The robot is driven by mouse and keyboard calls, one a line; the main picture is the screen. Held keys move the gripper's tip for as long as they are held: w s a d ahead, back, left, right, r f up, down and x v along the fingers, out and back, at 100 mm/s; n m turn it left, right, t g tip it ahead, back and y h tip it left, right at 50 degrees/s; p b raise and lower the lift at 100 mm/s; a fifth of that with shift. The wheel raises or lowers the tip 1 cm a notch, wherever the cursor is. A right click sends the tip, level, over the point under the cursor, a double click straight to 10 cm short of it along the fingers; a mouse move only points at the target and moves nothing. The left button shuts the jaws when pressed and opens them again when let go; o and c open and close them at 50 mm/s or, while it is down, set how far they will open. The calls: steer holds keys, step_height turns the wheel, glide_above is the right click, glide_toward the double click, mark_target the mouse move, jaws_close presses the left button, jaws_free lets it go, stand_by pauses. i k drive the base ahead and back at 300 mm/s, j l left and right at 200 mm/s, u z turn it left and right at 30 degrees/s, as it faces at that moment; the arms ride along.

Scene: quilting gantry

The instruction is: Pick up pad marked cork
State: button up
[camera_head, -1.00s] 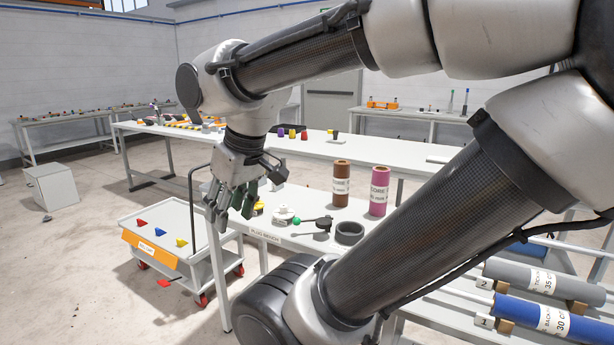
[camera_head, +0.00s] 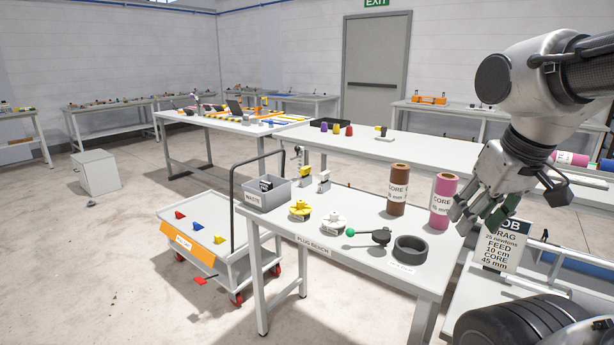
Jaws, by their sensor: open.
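I cannot make out a pad marked cork in this view; no readable cork marking shows. My gripper (camera_head: 474,218) hangs at the right, fingers pointing down and apart, with nothing seen between them. In the picture it is just right of a pink roll (camera_head: 442,202) labelled CORE, which stands upright on the plug bench (camera_head: 345,252). A brown roll (camera_head: 398,190), also labelled CORE, stands to its left.
The bench also holds a yellow knobbed piece (camera_head: 300,209), a white one (camera_head: 334,220), a green-balled lever (camera_head: 370,235), a dark ring (camera_head: 410,248) and a grey bin (camera_head: 267,194). A cart (camera_head: 203,236) stands left. A job sign (camera_head: 497,245) is below my gripper.

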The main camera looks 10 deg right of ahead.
mark_target(304, 171)
steer(key=i+j+z, duration=0.15)
steer(key=i+j, duration=0.15)
steer(key=i+j+z, duration=0.1)
steer(key=i+j, duration=0.2)
steer(key=j, duration=0.2)
steer(key=i+j+z, duration=0.15)
steer(key=i+j, duration=0.15)
steer(key=j, duration=0.2)
steer(key=i+j+z, duration=0.1)
steer(key=i+j, duration=0.15)
steer(key=j, duration=0.2)
steer(key=i+j+z, duration=0.15)
steer(key=j, duration=0.35)
steer(key=i+j+z, duration=0.1)
steer(key=i+j, duration=0.2)
steer(key=j, duration=0.25)
steer(key=i+j+z, duration=0.15)
steer(key=j, duration=0.4)
steer(key=i+j+z, duration=0.1)
steer(key=j, duration=0.45)
steer(key=i, duration=0.1)
